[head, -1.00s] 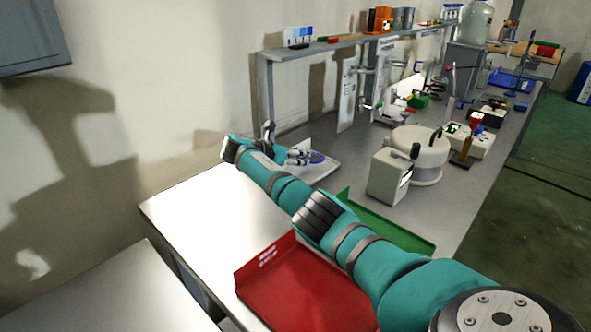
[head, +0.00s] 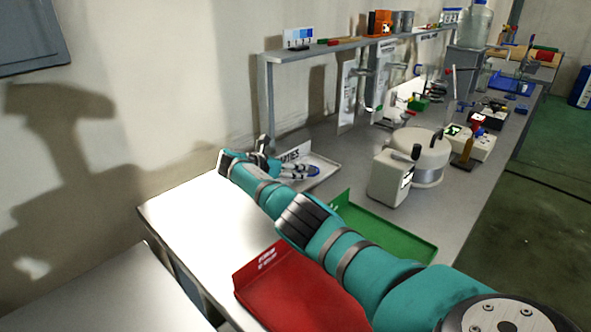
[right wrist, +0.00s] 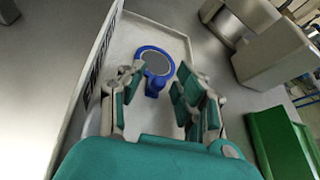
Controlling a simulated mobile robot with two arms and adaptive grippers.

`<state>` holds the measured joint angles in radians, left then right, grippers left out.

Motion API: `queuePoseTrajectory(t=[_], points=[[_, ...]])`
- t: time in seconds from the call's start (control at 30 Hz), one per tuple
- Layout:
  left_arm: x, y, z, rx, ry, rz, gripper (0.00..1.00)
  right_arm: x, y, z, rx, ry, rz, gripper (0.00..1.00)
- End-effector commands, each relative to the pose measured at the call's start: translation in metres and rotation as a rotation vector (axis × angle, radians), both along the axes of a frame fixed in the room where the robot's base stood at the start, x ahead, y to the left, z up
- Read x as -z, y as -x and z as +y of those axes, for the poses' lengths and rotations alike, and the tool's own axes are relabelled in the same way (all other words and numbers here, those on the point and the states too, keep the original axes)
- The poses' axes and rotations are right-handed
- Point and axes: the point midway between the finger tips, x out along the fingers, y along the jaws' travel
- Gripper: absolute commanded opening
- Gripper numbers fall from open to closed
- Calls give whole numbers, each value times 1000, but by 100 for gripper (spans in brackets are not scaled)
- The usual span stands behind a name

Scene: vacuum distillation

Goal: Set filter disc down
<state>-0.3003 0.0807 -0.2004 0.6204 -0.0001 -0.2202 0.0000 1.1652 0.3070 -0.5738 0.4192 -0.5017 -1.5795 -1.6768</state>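The filter disc, a grey round plate in a blue ring with a small blue handle (right wrist: 154,62), lies in a white tray (right wrist: 121,47). My right gripper (right wrist: 160,76) is open, with its two fingers apart on either side of the blue handle. The disc's round part is just beyond the fingertips, and I see no finger closed on it. In the head view, the right gripper (head: 298,171) is low over the tray (head: 325,178), and the blue disc edge (head: 314,172) shows at its tips. My left gripper is not in view.
A red tray (head: 290,290) and a green tray (head: 395,232) lie nearer on the bench, partly under my right arm. A cream box-shaped device (head: 388,178) and a round white vessel (head: 424,160) stand right of the white tray. A shelf (head: 300,52) runs behind.

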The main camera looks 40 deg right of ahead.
Motion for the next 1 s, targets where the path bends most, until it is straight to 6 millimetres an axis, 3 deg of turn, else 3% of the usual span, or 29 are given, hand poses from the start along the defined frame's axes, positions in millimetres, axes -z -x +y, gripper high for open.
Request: queuePoseTrajectory(t=[0.27, 0.7, 1.0], points=[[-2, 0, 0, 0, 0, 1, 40, -3, -1, 6, -3, 1, -1, 34], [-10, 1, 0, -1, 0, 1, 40, -38, -9, 83, -3, 0, -1, 34], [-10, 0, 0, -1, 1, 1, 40, -49, -11, 108, 1, 1, 0, 34]])
